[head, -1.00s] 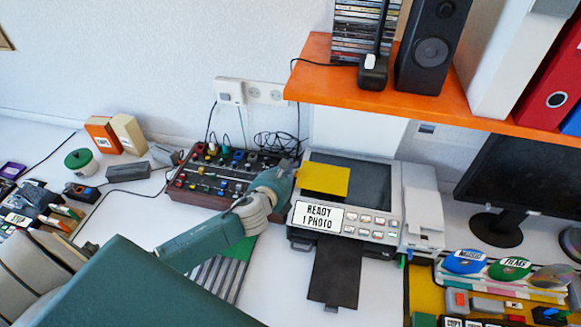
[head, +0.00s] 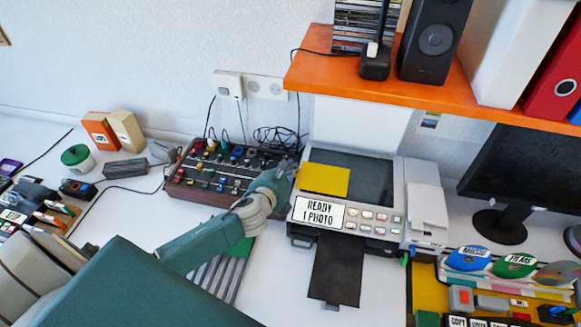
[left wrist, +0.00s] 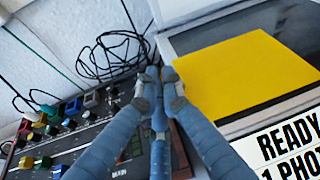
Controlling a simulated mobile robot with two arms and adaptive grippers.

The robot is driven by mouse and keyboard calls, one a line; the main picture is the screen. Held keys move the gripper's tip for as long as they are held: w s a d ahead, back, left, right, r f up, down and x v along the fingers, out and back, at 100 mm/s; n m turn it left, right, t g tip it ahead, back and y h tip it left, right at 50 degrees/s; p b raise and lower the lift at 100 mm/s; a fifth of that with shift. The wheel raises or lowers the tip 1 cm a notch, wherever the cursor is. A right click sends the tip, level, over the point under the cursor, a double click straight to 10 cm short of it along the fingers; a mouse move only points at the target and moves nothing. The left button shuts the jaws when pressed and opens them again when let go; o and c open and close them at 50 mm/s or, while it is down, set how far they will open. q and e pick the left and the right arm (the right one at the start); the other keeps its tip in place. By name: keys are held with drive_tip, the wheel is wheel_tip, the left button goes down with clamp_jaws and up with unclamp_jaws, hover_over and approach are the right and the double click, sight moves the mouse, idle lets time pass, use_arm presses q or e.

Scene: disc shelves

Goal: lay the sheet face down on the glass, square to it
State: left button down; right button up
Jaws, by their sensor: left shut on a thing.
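The sheet is a plain yellow rectangle (head: 325,180), also large in the left wrist view (left wrist: 245,70). It lies over the left part of the printer's dark scanner glass (head: 372,181), with its edges roughly in line with the glass. I cannot tell whether it touches the glass or hovers just above it. My left gripper (head: 293,172) is at the sheet's left edge, and its blue-grey fingers are closed on that edge in the left wrist view (left wrist: 160,78). The upward side is blank yellow; its underside is hidden. My right gripper is not in view.
The scanner lid (head: 361,125) stands open behind the glass. A label panel (head: 317,213) reading "READY 1 PHOTO" and buttons lie in front. A mixer (head: 215,172) with knobs and cables is close on the left. An orange shelf (head: 455,93) hangs above.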

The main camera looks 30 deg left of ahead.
use_arm(q)
drive_tip(key=shift+f, duration=0.2)
drive_tip(key=c, duration=1.8)
unclamp_jaws()
drive_tip(key=shift+c, duration=0.2)
drive_tip(key=v, duration=1.2)
drive_tip(key=shift+d, duration=0.1)
